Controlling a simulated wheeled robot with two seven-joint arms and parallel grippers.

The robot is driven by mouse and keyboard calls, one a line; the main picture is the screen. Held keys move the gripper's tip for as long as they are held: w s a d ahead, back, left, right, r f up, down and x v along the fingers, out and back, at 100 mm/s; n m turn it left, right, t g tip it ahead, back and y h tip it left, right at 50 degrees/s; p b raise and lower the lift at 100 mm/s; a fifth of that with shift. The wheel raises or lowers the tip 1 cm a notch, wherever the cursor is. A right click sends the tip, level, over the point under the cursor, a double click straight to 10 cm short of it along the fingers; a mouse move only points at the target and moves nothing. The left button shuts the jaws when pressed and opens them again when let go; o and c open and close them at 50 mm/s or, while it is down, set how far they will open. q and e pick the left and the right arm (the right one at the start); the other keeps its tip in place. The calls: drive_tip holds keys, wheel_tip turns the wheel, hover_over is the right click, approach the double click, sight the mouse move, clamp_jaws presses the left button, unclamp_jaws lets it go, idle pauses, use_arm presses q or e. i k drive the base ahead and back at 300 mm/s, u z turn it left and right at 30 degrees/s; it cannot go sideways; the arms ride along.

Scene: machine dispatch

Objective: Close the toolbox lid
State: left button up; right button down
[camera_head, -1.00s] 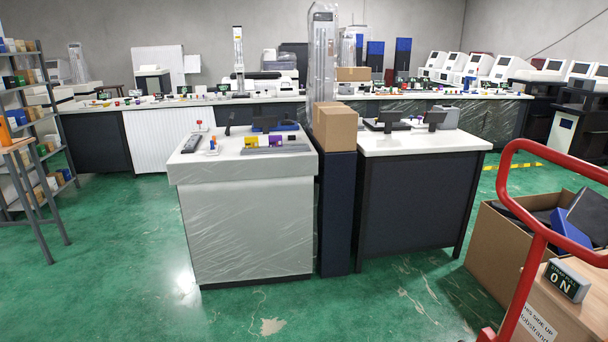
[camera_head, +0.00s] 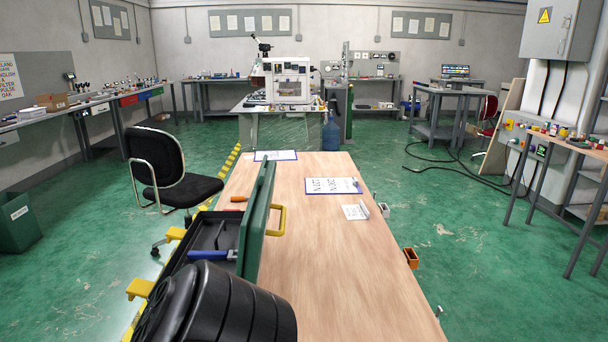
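The toolbox is on the left edge of the long wooden table. Its green lid (camera_head: 258,224) stands open, about upright, with a yellow handle (camera_head: 279,220) on its right side. The dark open tray (camera_head: 204,237) of the toolbox lies left of the lid, with a blue-handled tool (camera_head: 212,255) in it. Yellow latches (camera_head: 140,288) stick out at its left. The near part of the toolbox is hidden behind a black ribbed object.
The black ribbed object (camera_head: 235,305) fills the near left of the table (camera_head: 340,260). Papers (camera_head: 332,186) and an orange-handled tool (camera_head: 239,199) lie farther back. A black chair (camera_head: 165,170) stands at the left. The table's right side and the floor beyond are mostly clear.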

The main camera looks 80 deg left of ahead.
sight(253, 231)
drive_tip(key=u, duration=2.4)
